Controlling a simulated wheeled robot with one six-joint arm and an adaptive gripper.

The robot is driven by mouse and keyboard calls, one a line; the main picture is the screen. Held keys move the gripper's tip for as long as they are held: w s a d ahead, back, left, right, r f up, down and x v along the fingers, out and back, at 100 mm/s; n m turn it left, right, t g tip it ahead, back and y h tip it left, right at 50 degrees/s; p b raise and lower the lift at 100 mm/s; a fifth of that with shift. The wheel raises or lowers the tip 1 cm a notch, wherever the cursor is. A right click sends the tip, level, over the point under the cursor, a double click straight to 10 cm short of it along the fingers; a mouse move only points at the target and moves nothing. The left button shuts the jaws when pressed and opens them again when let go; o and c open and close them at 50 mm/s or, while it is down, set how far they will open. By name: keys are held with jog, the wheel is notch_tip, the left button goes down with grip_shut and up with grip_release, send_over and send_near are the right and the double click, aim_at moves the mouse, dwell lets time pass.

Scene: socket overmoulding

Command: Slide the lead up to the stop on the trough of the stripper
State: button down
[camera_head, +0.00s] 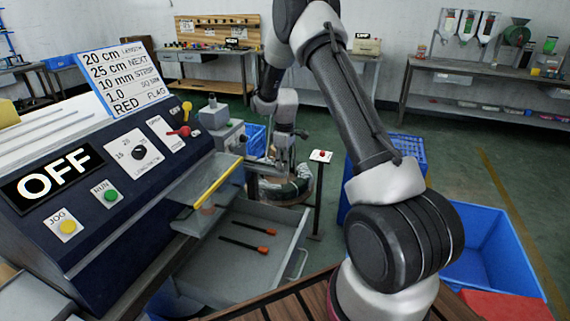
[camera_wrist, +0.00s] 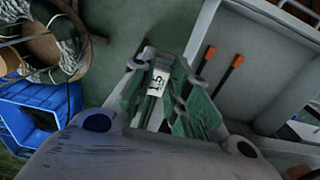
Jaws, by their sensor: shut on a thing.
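My gripper (camera_head: 277,168) is beside the right side of the blue control machine, above the floor. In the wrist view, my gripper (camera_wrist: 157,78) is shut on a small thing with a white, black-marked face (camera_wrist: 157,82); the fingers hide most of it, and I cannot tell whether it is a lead. Two black leads with orange ends (camera_head: 249,243) lie apart in the grey drawer (camera_head: 293,232); they also show in the wrist view (camera_wrist: 231,71). I cannot make out the stripper's trough or stop for certain.
The machine panel (camera_head: 110,180) reads OFF. A clear guard with a yellow edge (camera_head: 217,181) juts from its side over the drawer.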

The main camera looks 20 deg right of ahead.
aim_at(270, 164)
jog(key=shift+w+a, duration=2)
jog(key=c, duration=1.3)
grip_release()
notch_tip(270, 164, up, 12)
jog(key=s+f+m+g, duration=0.1)
jog(key=s+f+m, duration=0.1)
jog(key=s+m, duration=0.3)
jog(key=s+r+m+t, duration=0.1)
jog(key=s+r, duration=0.6)
jog(key=s, duration=0.5)
jog(key=s+d+r+m+t, duration=0.1)
jog(key=s+r, duration=0.5)
jog(key=s, duration=0.7)
jog(key=s+r+m+t, duration=0.2)
jog(key=s+r, duration=0.5)
jog(key=s, duration=0.6)
jog(key=shift+s+d+r+t, duration=0.25)
jog(key=shift+d+r+t, duration=0.15)
jog(key=shift+t, duration=0.3)
